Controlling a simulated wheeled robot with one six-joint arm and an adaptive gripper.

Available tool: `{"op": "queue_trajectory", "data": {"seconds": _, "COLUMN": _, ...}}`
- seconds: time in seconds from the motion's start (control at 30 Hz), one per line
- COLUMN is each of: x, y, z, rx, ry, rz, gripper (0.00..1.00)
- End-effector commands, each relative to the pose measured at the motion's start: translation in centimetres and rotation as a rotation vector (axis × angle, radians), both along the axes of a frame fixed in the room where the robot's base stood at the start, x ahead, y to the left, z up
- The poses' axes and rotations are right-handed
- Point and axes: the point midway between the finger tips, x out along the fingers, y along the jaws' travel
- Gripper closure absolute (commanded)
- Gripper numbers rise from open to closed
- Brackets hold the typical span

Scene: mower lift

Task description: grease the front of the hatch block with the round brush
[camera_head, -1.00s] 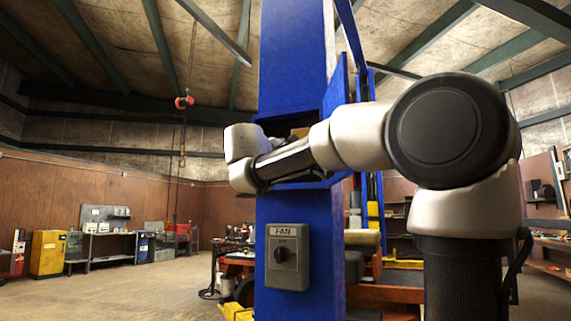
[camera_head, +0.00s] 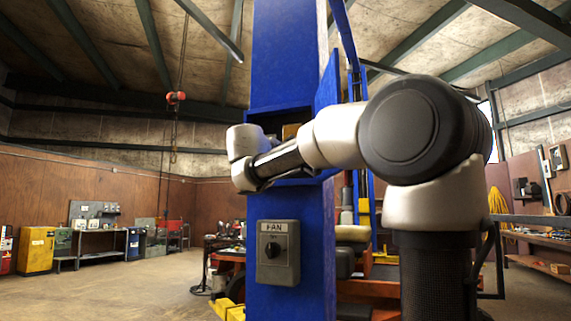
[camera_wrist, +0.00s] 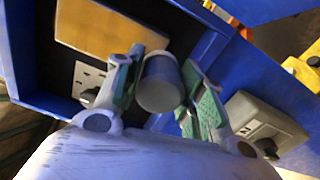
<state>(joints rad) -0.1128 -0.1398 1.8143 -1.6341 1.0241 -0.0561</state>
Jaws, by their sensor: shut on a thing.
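The hatch is an open recess in the blue post, and its dark edge (camera_head: 268,117) shows in the head view. A tan block (camera_head: 291,131) shows inside, partly hidden by my arm; I take it as the hatch block. In the wrist view its flat tan face (camera_wrist: 110,32) is at the upper left, beyond my fingers. My gripper (camera_wrist: 163,63) is shut on a grey cylinder (camera_wrist: 159,84), seen end-on, probably the round brush's handle. The bristles are hidden, and I cannot tell whether the brush touches the block. The head view does not show my fingers clearly.
A grey FAN switch box (camera_head: 278,252) sits on the blue post (camera_head: 290,60) below the hatch; it also shows in the wrist view (camera_wrist: 262,122). A socket plate (camera_wrist: 88,80) is inside the recess. The open blue hatch door (camera_head: 328,90) stands at the right.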

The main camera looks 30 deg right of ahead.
Motion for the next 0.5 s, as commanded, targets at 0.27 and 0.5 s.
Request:
{"op": "queue_trajectory", "data": {"seconds": 0.27, "x": 0.24, "y": -0.31, "z": 0.0, "rx": 0.0, "ry": 0.0, "rz": -0.001, "gripper": 0.8}}
{"op": "queue_trajectory", "data": {"seconds": 0.5, "x": 0.56, "y": -0.7, "z": 0.01, "rx": 0.0, "ry": 0.0, "rz": 0.0, "gripper": 0.8}}
